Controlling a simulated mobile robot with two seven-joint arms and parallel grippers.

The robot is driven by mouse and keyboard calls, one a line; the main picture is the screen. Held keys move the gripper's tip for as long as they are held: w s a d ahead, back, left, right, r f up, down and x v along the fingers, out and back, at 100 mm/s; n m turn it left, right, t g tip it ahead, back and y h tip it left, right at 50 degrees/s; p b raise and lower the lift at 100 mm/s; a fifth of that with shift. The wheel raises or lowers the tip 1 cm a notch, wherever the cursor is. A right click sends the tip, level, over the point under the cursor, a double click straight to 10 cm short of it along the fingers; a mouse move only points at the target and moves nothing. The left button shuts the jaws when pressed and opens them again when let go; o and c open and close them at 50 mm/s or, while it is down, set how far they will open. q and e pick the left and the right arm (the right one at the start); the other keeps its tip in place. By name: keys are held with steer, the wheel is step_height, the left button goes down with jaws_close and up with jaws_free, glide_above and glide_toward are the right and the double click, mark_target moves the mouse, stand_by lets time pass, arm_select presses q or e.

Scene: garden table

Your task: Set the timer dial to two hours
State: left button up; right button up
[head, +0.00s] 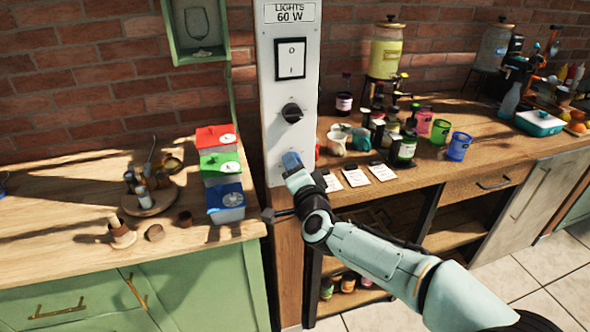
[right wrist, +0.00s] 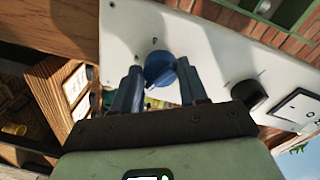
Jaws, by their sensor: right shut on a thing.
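The white control panel (head: 271,90) stands upright against the brick wall. Low on it is a blue dial (head: 291,160), taken to be the timer dial. In the right wrist view the blue dial (right wrist: 160,68) sits between the two fingers of my right gripper (right wrist: 158,76). In the head view the right gripper (head: 294,170) reaches the panel's lower part and partly covers the dial. It is shut on the dial. Small marks beside the dial are too small to read. My left gripper is not in view.
Above the dial are a black knob (head: 292,113) and a rocker switch (head: 291,59). Red, green and blue boxes (head: 226,202) stand close on the left counter. White cards (head: 355,178), bottles and cups are on the right counter. A green wall frame (head: 169,30) hangs upper left.

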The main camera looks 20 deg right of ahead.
steer(key=o, duration=1.1)
steer(key=shift+c, duration=0.2)
steer(key=s, duration=1.3)
steer(key=shift+s+r, duration=0.2)
steer(key=shift+r, duration=0.2)
